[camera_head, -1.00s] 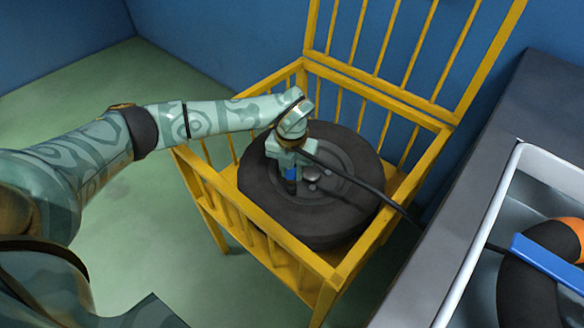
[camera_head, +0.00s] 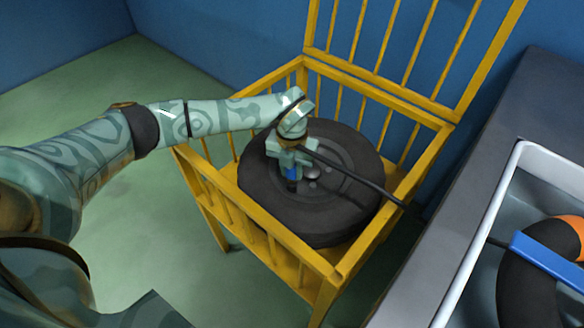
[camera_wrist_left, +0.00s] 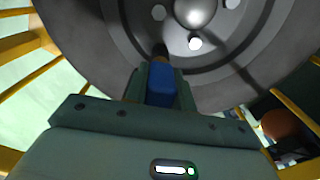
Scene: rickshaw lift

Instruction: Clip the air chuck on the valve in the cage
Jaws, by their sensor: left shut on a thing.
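My left gripper (camera_head: 291,168) is over the wheel in the yellow cage, shut on the air chuck (camera_head: 291,174), which has a blue body. A black hose runs from it to the right over the cage rim. In the left wrist view the blue chuck (camera_wrist_left: 161,84) sits between the fingers (camera_wrist_left: 160,90), its dark tip pointing at the wheel's rim. The wheel (camera_head: 345,215), a black tyre on a grey rim, lies flat in the cage (camera_head: 325,268). I cannot make out the valve; the chuck's tip hides that spot. My right gripper is not in view.
The cage lid (camera_head: 448,60) stands raised at the back. A dark bench (camera_head: 455,185) on the right carries a white tray (camera_head: 508,165) with a black and orange ring (camera_head: 535,265) and a blue bar (camera_head: 548,257). Green floor (camera_head: 60,110) is clear on the left.

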